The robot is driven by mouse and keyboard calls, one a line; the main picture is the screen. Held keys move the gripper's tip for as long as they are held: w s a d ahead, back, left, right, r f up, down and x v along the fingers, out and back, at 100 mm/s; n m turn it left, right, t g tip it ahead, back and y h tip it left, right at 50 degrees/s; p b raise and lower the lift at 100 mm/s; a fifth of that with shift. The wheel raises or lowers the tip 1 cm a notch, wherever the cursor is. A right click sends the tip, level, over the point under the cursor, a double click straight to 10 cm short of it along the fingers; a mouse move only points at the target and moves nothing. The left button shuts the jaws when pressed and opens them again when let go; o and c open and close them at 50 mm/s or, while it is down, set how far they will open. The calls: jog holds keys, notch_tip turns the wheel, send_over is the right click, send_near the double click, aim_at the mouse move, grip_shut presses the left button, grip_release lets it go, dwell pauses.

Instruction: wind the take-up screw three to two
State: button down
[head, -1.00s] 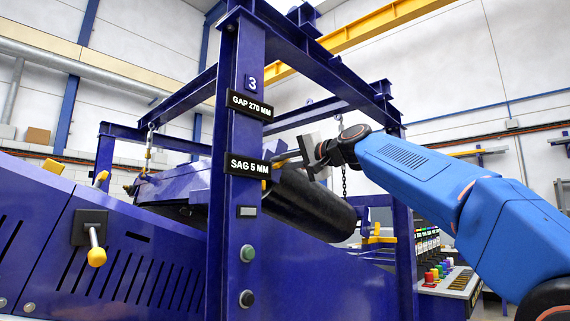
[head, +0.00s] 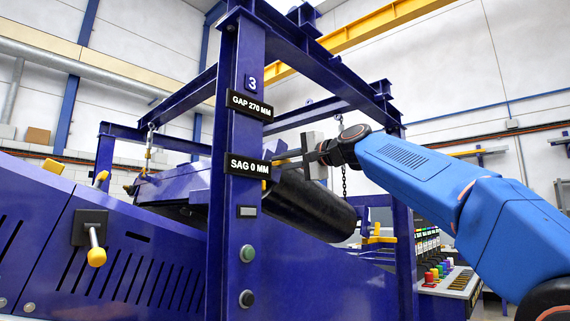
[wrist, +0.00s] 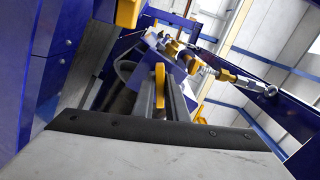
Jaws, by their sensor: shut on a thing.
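My gripper (head: 287,158) reaches left from the wrist to behind the blue post (head: 239,205) marked 3. Its grey body is upright, and the post hides part of what lies beyond the fingers. In the wrist view, my gripper (wrist: 160,98) has its two dark fingers shut on a yellow handle (wrist: 160,78), which seems to belong to the take-up screw. The screw itself cannot be made out clearly. The post's lower sign (head: 247,167) reads SAG 0 MM. The upper sign (head: 249,105) reads GAP 270 MM.
A black drum (head: 310,205) lies just below my gripper. A chain (head: 344,178) hangs near my wrist. A yellow-knobbed lever (head: 96,256) is on the blue side panel at left. In the wrist view, a turnbuckle (wrist: 222,75) runs close at right.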

jog(key=shift+m, duration=1)
jog(key=c, duration=1.7)
grip_release()
jog(key=v, duration=1.7)
jog(key=shift+s+d, duration=0.15)
jog(key=shift+d, duration=0.05)
jog(key=shift+f, duration=0.15)
